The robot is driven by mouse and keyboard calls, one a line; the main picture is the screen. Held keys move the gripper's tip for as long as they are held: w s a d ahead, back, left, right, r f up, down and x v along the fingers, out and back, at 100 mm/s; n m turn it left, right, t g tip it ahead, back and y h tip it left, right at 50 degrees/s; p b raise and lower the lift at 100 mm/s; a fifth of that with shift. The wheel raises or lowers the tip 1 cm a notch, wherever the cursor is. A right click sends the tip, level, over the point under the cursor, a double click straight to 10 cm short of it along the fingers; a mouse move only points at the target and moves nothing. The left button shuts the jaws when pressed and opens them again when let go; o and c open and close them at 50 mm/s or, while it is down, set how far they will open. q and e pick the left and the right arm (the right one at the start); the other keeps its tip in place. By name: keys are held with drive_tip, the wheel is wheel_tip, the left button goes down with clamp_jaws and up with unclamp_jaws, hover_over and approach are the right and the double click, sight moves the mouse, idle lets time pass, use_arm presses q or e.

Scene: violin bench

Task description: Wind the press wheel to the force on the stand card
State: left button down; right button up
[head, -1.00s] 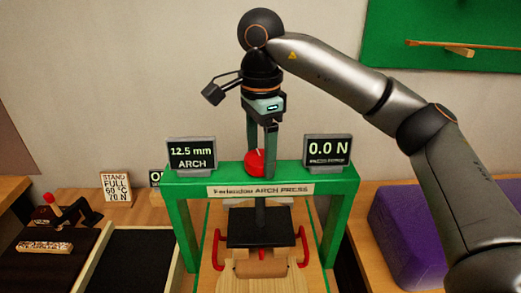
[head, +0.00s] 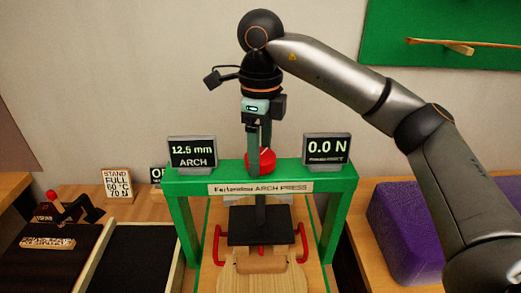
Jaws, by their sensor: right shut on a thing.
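The green arch press (head: 187,232) stands in the middle of the head view. Its red wheel (head: 266,161) sits on top of the crossbar, partly hidden by my fingers. My right gripper (head: 259,158) reaches down from above and is shut on the wheel. The right display (head: 327,149) reads 0.0 N. The left display (head: 192,152) reads 12.5 mm ARCH. The stand card (head: 117,186) at the left reads STAND FULL 60 °C 70 N. The black press plate (head: 259,226) hangs below the crossbar over a wooden piece (head: 262,270) between red clamps. My left gripper is out of view.
A purple block (head: 410,232) lies on the bench at the right. A dark tray (head: 130,262) and a dark board with a red-knobbed lever (head: 75,212) are at the left. A green panel with a bow (head: 440,45) hangs on the wall.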

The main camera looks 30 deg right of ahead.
sight(261, 156)
drive_tip(key=shift+m, duration=0.3)
drive_tip(key=o, duration=1.3)
drive_tip(key=shift+r, duration=0.15)
wheel_tip(261, 156, up, 12)
drive_tip(key=p, duration=0.3)
drive_tip(key=shift+r, duration=0.15)
drive_tip(key=shift+s, duration=0.1)
idle(0.8)
